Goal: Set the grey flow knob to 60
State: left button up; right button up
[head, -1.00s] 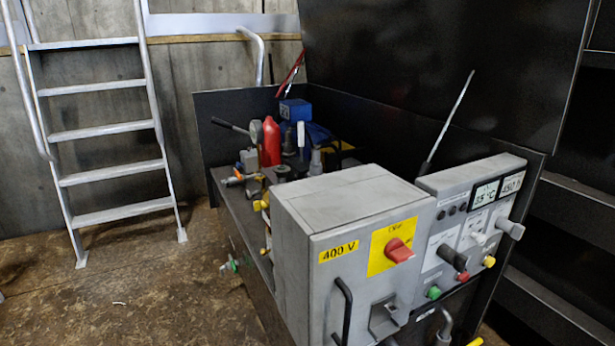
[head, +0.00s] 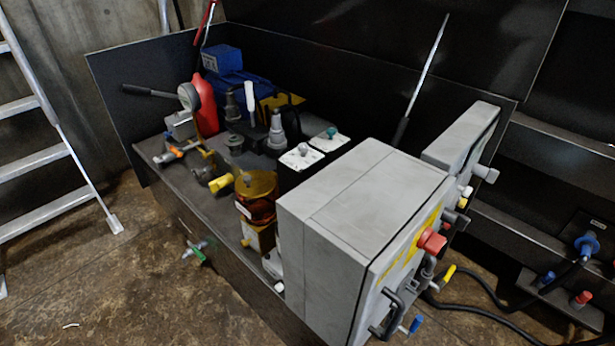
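No knob can be told for certain as the grey flow knob, and no 60 mark can be read. A grey knob (head: 303,149) sits on a white-topped black block behind the grey cabinet (head: 350,195). Another grey knob (head: 487,173) sticks out from the front of the grey control panel (head: 463,138) at the right. That panel is seen nearly edge-on, so its scales and displays are hidden. A red rotary switch (head: 432,242) is on the cabinet front. Neither of my grippers is in view.
A dark bench (head: 185,190) carries a red bottle (head: 206,105), a gauge (head: 189,96), an amber cylinder (head: 256,192) and a blue box (head: 222,60). A ladder (head: 45,120) stands at left. A black cable (head: 500,306) runs at lower right. The floor at lower left is mostly clear.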

aim_at(302, 147)
jog(key=j+u, duration=0.1)
jog(key=j, duration=1.6)
